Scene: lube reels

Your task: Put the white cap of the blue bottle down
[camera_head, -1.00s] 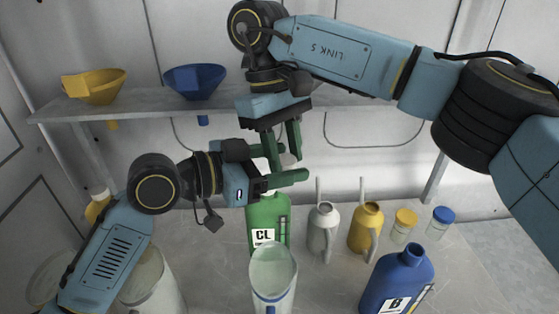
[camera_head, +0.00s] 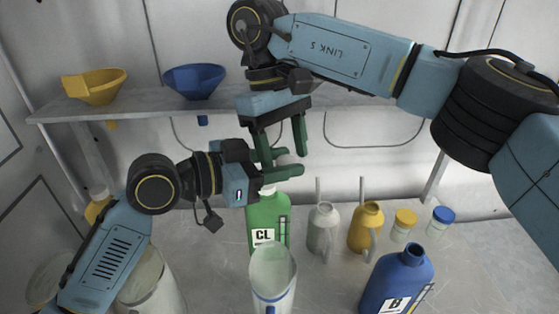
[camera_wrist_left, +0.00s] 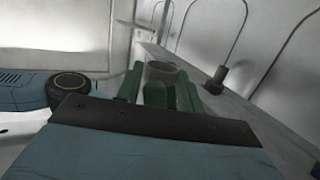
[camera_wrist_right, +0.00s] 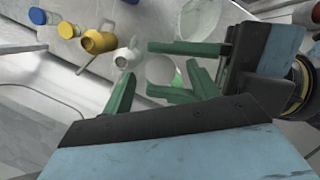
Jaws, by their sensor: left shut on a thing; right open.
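The pale cap (camera_wrist_right: 160,69) is between the fingers of my left gripper (camera_wrist_right: 160,72) in the right wrist view. It shows as a grey round shape (camera_wrist_left: 162,71) in the left wrist view, and green fingers hide it in the head view. My left gripper (camera_head: 293,160) is shut on it, above the green bottle (camera_head: 268,220). My right gripper (camera_head: 284,158) is open, pointing down, its fingers apart on either side of the cap. The blue bottle (camera_head: 402,278) stands uncapped at the front right of the table.
A clear container (camera_head: 272,278) stands in front of the green bottle. A grey can (camera_head: 323,230), a yellow can (camera_head: 366,230) and two small jars stand right of it. A shelf (camera_head: 150,105) behind holds a yellow funnel (camera_head: 95,87) and a blue funnel (camera_head: 194,80).

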